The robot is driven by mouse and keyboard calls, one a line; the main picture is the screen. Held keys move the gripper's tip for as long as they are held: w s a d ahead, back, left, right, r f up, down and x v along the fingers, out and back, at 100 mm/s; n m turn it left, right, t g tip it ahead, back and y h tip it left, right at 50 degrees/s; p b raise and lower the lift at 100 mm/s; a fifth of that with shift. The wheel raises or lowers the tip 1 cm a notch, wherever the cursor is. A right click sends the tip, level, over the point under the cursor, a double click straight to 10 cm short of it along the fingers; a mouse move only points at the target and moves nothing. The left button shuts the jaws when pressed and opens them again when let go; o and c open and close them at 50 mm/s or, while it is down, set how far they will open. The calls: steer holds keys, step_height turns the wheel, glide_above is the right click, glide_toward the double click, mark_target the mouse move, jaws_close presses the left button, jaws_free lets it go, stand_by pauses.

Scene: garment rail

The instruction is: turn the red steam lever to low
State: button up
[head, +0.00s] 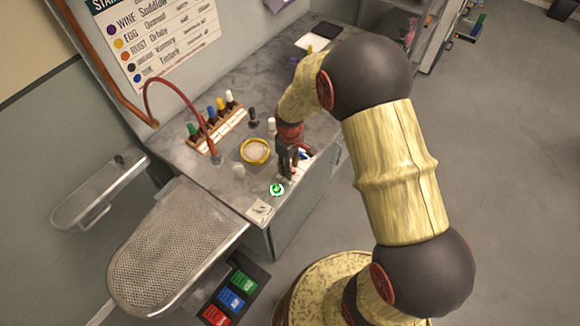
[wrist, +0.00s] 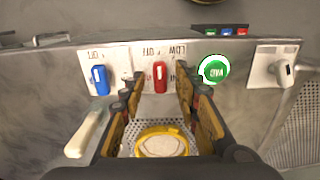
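The red steam lever (wrist: 160,76) stands on a white plate with "LOW" and "OFF" printed above it in the wrist view. It points roughly straight up and down there. My gripper (wrist: 159,84) is open, with one dark and tan finger on each side of the lever and gaps between. I cannot tell whether a finger touches it. In the head view my gripper (head: 287,163) hangs at the worktop's front edge and hides the red lever. A blue lever (wrist: 100,80) is to its left, on a plate marked "OFF".
A round green button (wrist: 213,70) marked VAC sits close right of the lever, then a white knob (wrist: 283,70). A yellow-rimmed bowl (head: 255,151), a bottle rack (head: 215,128) and a red hose (head: 180,88) are on the worktop. Floor at right is clear.

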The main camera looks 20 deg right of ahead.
steer(key=c, duration=0.8)
jaws_close()
